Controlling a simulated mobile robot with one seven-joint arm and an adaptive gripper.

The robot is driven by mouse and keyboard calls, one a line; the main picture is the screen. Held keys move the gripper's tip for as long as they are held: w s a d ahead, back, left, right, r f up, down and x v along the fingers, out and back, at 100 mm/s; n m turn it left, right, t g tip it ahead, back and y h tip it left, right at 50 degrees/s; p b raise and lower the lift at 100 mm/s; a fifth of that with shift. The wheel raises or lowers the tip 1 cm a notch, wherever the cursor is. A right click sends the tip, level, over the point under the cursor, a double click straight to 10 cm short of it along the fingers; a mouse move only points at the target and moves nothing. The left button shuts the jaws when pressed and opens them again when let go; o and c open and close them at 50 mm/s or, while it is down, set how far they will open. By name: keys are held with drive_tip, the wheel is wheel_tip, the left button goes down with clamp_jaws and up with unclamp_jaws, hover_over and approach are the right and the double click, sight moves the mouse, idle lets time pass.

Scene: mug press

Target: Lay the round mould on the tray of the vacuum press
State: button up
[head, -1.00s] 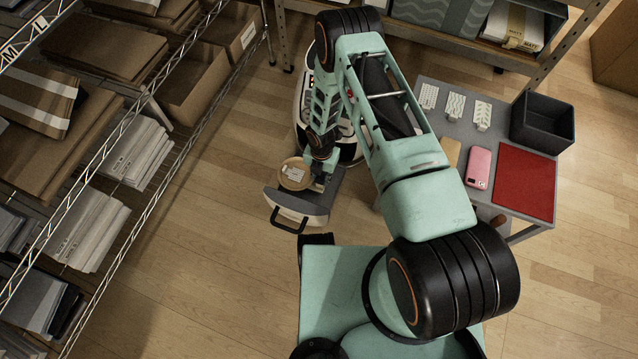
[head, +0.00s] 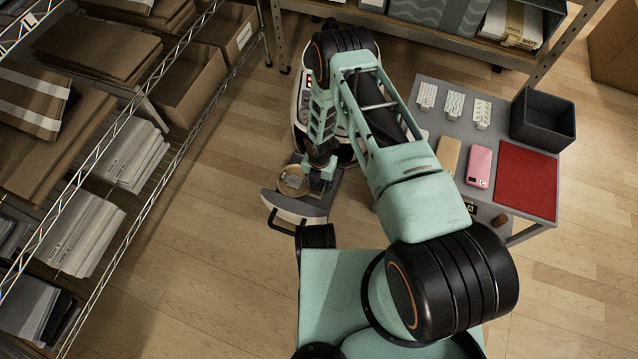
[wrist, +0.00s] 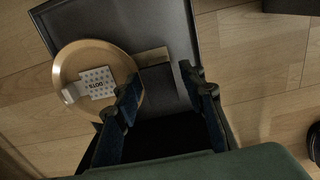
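The round mould (wrist: 70,66) is a tan disc with a white label reading "DOTS" and a short tan tab on its right side. It lies over the dark tray (wrist: 95,20) of the vacuum press, across the tray's left edge in the wrist view. In the head view the mould (head: 291,182) is at the left part of the pulled-out tray (head: 318,201). My gripper (wrist: 160,78) has its two fingers apart, with a gap between them. The tab shows just past the fingertips, and the left finger overlaps the mould's edge. Whether the mould rests flat is hard to tell.
The press body (head: 301,105) stands behind, partly hidden by my arm. A grey table (head: 455,125) at right holds a pink phone case (head: 480,166), a red mat (head: 527,180) and a dark bin (head: 543,120). A wire shelf (head: 165,150) stands left. The floor between is clear.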

drive_tip(key=shift+r, duration=0.15)
wheel_tip(320, 180, up, 12)
drive_tip(key=p, duration=0.4)
idle(0.5)
